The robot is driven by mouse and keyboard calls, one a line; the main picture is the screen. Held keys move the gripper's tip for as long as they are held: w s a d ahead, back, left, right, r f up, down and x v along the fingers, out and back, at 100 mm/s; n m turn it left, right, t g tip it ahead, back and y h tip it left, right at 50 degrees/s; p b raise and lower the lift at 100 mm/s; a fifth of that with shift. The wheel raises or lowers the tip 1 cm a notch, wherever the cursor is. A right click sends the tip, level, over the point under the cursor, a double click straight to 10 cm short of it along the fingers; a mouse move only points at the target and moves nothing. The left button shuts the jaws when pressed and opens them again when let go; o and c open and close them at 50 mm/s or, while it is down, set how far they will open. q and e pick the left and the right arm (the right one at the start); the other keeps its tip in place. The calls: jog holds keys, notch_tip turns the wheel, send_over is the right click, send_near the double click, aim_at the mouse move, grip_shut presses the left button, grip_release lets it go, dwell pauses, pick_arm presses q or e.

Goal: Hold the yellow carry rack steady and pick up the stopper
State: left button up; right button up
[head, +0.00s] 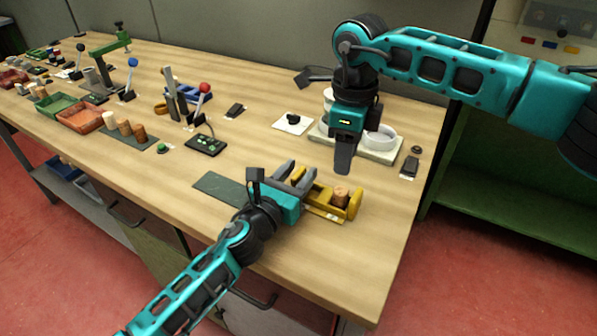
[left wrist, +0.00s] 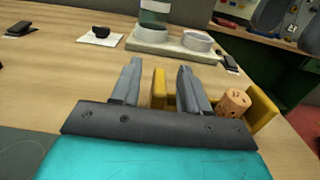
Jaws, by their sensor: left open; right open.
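The yellow carry rack (head: 353,205) stands near the front right of the table; it also shows in the left wrist view (left wrist: 264,108). A brown cork stopper (head: 341,193) sits upright in its right part and also shows in the left wrist view (left wrist: 234,103). My left gripper (head: 296,174) is open at the rack's left part. In the left wrist view a yellow part of the rack shows between its fingers (left wrist: 158,90), with visible gaps. My right gripper (head: 343,160) points down behind the rack, above the table, apart from the stopper. Its fingers look close together from this angle.
A pale tray (head: 385,155) with a white round dish (head: 380,138) stands behind the rack. A dark mat (head: 222,187) lies left of my left gripper. Several corks, a red bin (head: 80,119) and a green bin (head: 53,106) stand farther left. The front right table is clear.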

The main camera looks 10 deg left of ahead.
pick_arm(q)
jog(key=shift+w+d, duration=0.1)
jog(key=shift+w, duration=0.15)
jog(key=shift+c, duration=0.4)
grip_shut()
pick_arm(e)
jog(key=shift+o, duration=0.4)
